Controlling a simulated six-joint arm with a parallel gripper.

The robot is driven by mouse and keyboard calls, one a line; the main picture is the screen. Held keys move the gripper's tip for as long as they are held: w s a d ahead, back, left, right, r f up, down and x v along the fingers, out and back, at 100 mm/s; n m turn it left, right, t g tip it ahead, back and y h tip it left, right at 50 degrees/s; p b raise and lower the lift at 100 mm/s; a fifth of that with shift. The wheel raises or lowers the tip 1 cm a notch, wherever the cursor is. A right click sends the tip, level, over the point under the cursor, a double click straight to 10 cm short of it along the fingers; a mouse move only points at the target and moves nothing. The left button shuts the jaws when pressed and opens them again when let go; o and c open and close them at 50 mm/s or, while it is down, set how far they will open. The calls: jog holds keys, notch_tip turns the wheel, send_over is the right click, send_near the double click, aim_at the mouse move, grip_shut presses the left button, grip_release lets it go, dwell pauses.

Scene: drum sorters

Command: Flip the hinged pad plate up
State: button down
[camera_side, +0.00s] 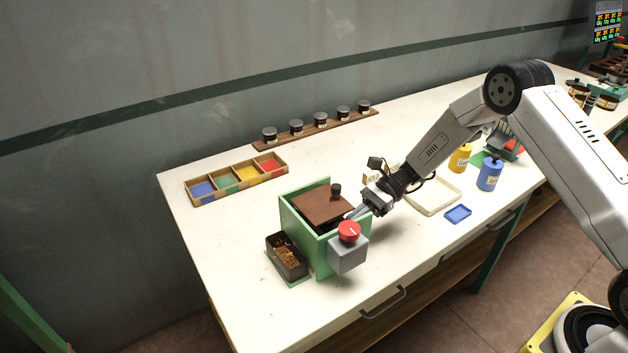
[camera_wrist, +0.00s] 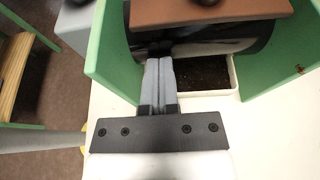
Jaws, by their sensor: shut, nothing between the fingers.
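The brown pad plate (camera_side: 322,205) with a dark knob (camera_side: 336,189) lies across the top of the green drum box (camera_side: 297,228), tilted slightly in the side view. In the wrist view the plate (camera_wrist: 205,14) shows at the top, above a dark glossy drum (camera_wrist: 225,42). My gripper (camera_side: 352,213) is shut and empty at the box's open side. In the wrist view my fingers (camera_wrist: 158,62) point in between the green walls, with their tips at the drum's lower edge, below the plate. Whether the tips touch the drum or plate I cannot tell.
A grey block with a red knob (camera_side: 348,231) is fixed on the box's front. A tray of dark soil (camera_wrist: 205,73) sits under the drum. A dark bin (camera_side: 287,257) stands left of the box. A cream tray (camera_side: 434,196) and blue dish (camera_side: 457,214) lie to the right.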

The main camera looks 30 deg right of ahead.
jog(key=shift+r, duration=1.45)
